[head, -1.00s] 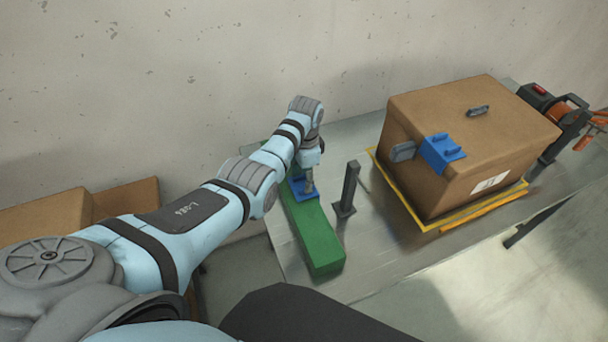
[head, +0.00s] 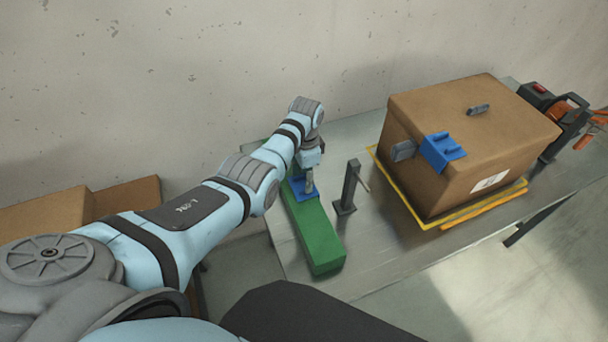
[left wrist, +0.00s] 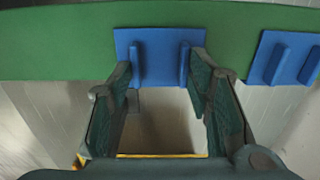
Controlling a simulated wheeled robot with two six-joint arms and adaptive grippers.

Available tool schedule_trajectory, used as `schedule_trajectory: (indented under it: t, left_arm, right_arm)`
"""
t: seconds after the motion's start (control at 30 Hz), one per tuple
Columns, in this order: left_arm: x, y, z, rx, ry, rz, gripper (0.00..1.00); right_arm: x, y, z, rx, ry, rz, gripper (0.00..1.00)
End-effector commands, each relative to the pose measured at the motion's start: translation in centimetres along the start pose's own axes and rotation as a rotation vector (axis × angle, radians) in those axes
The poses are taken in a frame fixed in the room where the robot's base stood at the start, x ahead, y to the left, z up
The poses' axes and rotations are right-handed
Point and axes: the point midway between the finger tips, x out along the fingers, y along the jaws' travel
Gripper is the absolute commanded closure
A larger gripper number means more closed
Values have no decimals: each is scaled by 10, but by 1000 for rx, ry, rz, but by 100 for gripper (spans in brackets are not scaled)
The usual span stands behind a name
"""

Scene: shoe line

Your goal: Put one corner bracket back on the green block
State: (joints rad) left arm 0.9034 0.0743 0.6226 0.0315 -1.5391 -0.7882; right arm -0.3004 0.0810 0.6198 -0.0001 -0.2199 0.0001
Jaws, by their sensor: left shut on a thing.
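The green block (head: 318,241) is a long bar lying on the metal table; it crosses the top of the left wrist view (left wrist: 60,42). My left gripper (head: 309,187) points down over its far part. In the left wrist view the fingers (left wrist: 160,76) are shut on the two ribs of a blue corner bracket (left wrist: 160,50). This bracket (head: 298,188) is at the block and overlaps its edge; I cannot tell whether it touches. A second blue bracket (left wrist: 263,62) is at the block to the right in the left wrist view. My right gripper is not in view.
A cardboard box (head: 470,140) with a blue bracket (head: 442,152) on its corner stands on a yellow-edged base (head: 470,217). A dark post (head: 347,190) stands between block and box. A wall (head: 250,70) is behind. More cardboard boxes (head: 125,200) are at left.

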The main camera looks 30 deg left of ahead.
Motion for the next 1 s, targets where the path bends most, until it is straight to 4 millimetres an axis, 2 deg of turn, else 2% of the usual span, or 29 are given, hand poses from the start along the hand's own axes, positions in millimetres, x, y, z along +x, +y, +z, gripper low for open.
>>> schedule_trajectory:
  t: [0.27, 0.3, 0.4, 0.43, 0.67, 0.77, 1.0]
  left_arm:
    - [0, 0, 0, 0, 1, -1, 82]
    - [0, 0, 0, 0, 1, -1, 49]
    - [0, 0, 0, 0, 1, -1, 33]
    - [0, 0, 0, 0, 1, -1, 31]
    - [0, 0, 0, 0, 0, 0, 29]
    - [0, 0, 0, 0, 0, 0, 14]
    - [0, 0, 0, 0, 0, 0, 14]
  right_arm:
    - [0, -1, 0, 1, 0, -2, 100]
    - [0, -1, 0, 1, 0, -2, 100]
    - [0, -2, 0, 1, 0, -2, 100]
    - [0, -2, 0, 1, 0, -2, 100]
    - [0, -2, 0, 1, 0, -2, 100]
    - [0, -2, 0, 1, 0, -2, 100]
    - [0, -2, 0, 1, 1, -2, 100]
